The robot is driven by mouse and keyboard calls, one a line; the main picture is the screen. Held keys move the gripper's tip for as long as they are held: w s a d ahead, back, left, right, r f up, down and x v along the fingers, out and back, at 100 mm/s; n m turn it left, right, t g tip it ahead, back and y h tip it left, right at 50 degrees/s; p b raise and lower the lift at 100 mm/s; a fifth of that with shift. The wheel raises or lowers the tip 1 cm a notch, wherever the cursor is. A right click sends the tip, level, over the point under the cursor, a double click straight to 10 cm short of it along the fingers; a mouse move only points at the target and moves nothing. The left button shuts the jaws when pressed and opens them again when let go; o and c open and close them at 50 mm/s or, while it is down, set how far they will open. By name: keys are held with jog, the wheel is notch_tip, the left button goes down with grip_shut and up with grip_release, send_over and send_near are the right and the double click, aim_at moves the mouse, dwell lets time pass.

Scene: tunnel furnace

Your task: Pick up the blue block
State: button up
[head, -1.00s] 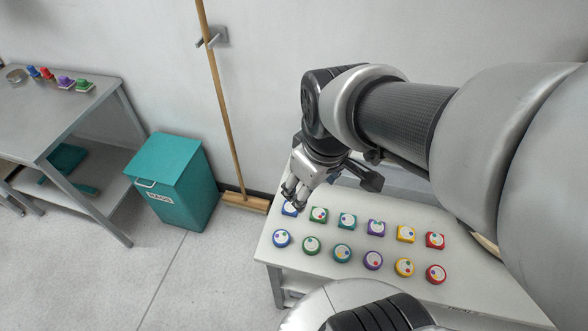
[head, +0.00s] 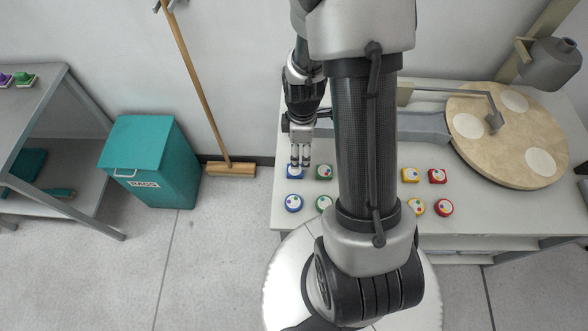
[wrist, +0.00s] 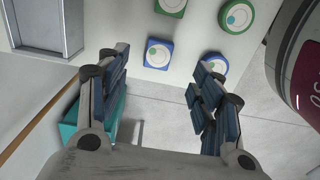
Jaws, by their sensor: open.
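The square blue block (head: 294,174) with a white round top sits at the left end of the far row on the white table (head: 283,222). My gripper (head: 300,163) is pointed down just above it and partly covers it. In the wrist view the blue block (wrist: 158,54) shows whole between the spread, open fingers (wrist: 164,66), with nothing held. I cannot tell the exact height gap. A round blue piece (head: 293,203) lies in the near row; the right finger partly covers it in the wrist view (wrist: 216,62).
A square green block (head: 324,172) and a round green piece (head: 324,203) stand just right of the blue ones. My arm hides the middle pieces. A round turntable (head: 470,152) is at right; a teal bin (head: 150,165) and broom (head: 230,169) stand left.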

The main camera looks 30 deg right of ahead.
aim_at(295, 171)
jog(key=f+b, duration=0.1)
jog(key=f, duration=0.4)
jog(key=f+b, duration=0.2)
jog(key=f, duration=0.3)
jog(key=shift+w+a+f, duration=0.15)
jog(key=shift+a+f, duration=0.05)
jog(key=shift+f, duration=0.05)
jog(key=c, duration=1.2)
jog(key=shift+r, duration=0.15)
